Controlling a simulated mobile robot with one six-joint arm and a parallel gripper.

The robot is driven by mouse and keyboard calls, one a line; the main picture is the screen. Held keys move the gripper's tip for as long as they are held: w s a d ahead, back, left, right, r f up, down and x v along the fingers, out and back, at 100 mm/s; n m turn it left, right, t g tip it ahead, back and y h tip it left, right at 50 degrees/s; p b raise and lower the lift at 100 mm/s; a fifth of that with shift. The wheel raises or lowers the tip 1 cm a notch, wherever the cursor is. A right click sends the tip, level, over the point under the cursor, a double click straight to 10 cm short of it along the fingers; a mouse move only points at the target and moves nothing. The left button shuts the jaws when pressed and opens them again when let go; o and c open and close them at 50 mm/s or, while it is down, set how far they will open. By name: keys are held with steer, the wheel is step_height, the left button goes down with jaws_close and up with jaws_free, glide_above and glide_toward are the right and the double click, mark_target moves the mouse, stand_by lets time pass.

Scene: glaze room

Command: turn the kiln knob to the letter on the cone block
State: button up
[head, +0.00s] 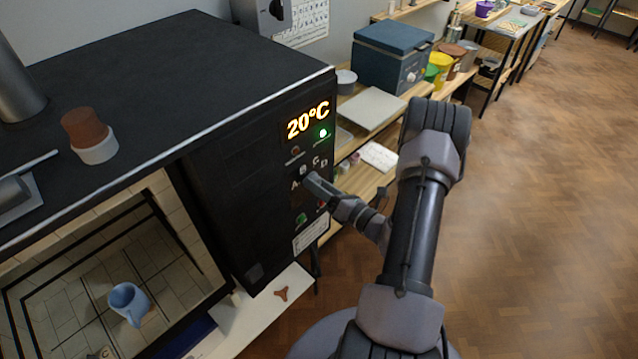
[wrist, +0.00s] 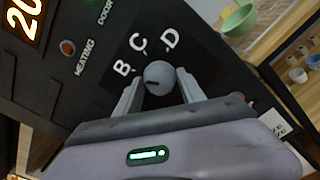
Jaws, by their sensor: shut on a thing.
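The kiln (head: 215,150) is a large black box with its control panel on the right face. Its knob (wrist: 158,75) is a small grey round one with a dark mark, below the white letters B, C and D in the wrist view. The letter A also shows in the head view. I cannot tell surely which letter the mark points at. My gripper (wrist: 160,86) is shut on the knob, one finger on each side; in the head view my gripper (head: 311,182) hides the knob. A small block (head: 107,353) with what looks like a C is cut off at the bottom edge inside the kiln.
The display (head: 308,120) reads 20°C, with a green light lit below it. A blue mug (head: 128,303) stands inside the kiln. A brown and white pot (head: 89,135) stands on top.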

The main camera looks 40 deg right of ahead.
steer(key=shift+m+p, duration=1.35)
steer(key=shift+m, duration=3.55)
steer(key=o, duration=1.2)
steer(key=shift+s, duration=0.1)
steer(key=s+d, duration=0.1)
steer(key=s, duration=1.6)
steer(key=shift+d, duration=0.2)
